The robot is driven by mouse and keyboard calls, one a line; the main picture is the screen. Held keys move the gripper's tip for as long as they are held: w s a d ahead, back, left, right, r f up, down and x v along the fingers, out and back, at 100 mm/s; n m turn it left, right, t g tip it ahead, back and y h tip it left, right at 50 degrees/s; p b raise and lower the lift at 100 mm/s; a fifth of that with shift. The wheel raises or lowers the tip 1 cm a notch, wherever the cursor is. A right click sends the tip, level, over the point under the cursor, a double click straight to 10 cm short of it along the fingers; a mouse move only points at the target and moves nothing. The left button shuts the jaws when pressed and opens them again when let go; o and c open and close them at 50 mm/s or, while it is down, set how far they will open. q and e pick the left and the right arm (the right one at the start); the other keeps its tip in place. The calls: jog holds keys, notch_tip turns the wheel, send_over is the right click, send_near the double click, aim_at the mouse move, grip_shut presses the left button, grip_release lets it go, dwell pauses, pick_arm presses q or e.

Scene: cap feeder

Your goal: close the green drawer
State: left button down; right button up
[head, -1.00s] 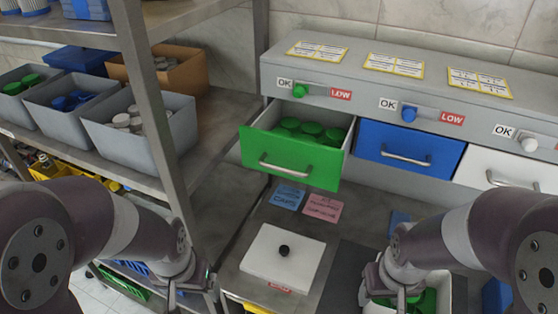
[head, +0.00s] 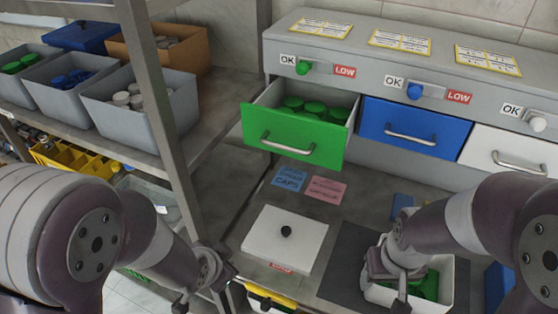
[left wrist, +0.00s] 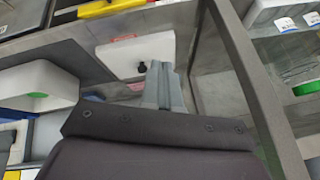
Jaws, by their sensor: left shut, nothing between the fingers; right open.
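The green drawer (head: 292,138) stands pulled out of the grey cabinet in the head view, with a silver bar handle (head: 287,145) on its front. Several green caps (head: 310,107) lie inside it. My left gripper (head: 208,292) is low at the shelf post, below and left of the drawer and apart from it. Its fingers (left wrist: 164,75) are together and empty in the left wrist view. My right gripper (head: 398,290) is open, over a white bin (head: 446,285) with green caps, well below the drawer. My wrist hides part of that bin.
The blue drawer (head: 411,130) and white drawer (head: 510,160) beside it look shut. A white box lid with a black knob (head: 300,246) lies below the green drawer. A metal shelf post (head: 160,130) stands left, beside grey bins (head: 140,110).

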pick_arm(q)
jog(key=w+d+r+m+t+h, duration=0.35)
jog(key=w+m+t, duration=0.2)
jog(key=m, duration=0.25)
jog(key=m+t+h, duration=0.2)
jog(key=m+t, duration=0.3)
jog(key=m, duration=0.1)
send_near(281, 153)
jog(key=shift+y, duration=0.25)
jog(key=p+x, duration=0.1)
jog(key=x, duration=0.1)
jog(key=p+x, duration=0.1)
jog(key=p, duration=0.1)
jog(key=p+x, duration=0.1)
jog(key=x, duration=0.1)
jog(key=shift+w+d+r, duration=0.25)
jog(key=shift+w+d+f+p, duration=0.15)
jog(key=shift+w+d+p, duration=0.15)
jog(key=shift+w, duration=0.3)
jog(key=shift+a, duration=0.1)
